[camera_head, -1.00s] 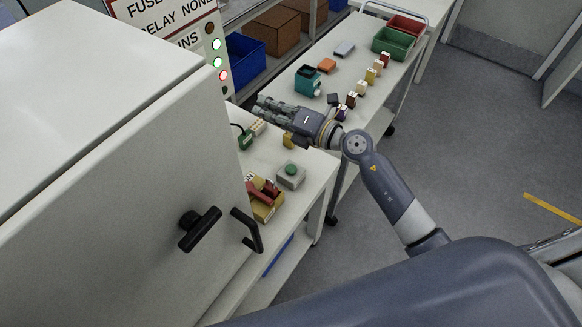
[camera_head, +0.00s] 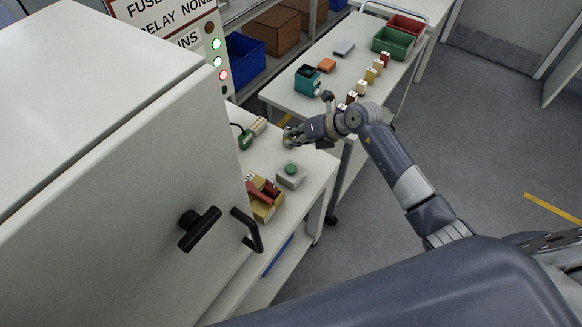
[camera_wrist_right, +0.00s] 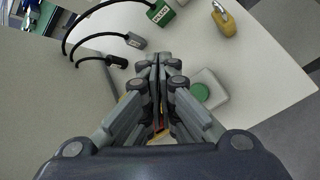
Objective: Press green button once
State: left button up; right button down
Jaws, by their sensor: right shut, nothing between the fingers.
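The green button (camera_head: 291,169) is a round green cap on a light grey box (camera_head: 291,180), standing on the white bench near its right edge. My right gripper (camera_head: 287,134) is just behind the button in the head view, above the bench and apart from it. In the right wrist view the gripper (camera_wrist_right: 158,58) has its fingers together with nothing between them. There the green button (camera_wrist_right: 201,92) shows to the right of the fingers, and part of its box is hidden by them. My left gripper is not in view.
A yellow bin (camera_head: 264,207) with red items stands in front of the button box. A green connector (camera_head: 245,139) with a black cable and a yellow padlock (camera_wrist_right: 224,22) are nearby. A large grey cabinet (camera_head: 200,130) with a black handle blocks the left. The floor at right is clear.

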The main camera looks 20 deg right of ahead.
jog(key=b, duration=0.7)
send_over(293, 166)
notch_tip(293, 166, down, 8)
jog(key=shift+r, duration=0.2)
jog(key=shift+f, duration=0.6)
jog(key=shift+f, duration=0.1)
dwell(0.3)
jog(key=shift+f+b, duration=0.25)
jog(key=shift+b, duration=0.05)
jog(key=shift+f+b, duration=0.35)
jog(key=shift+f, duration=0.2)
dwell(0.7)
jog(key=shift+r, duration=0.1)
jog(key=shift+r+p, duration=0.85)
jog(key=shift+p, duration=0.05)
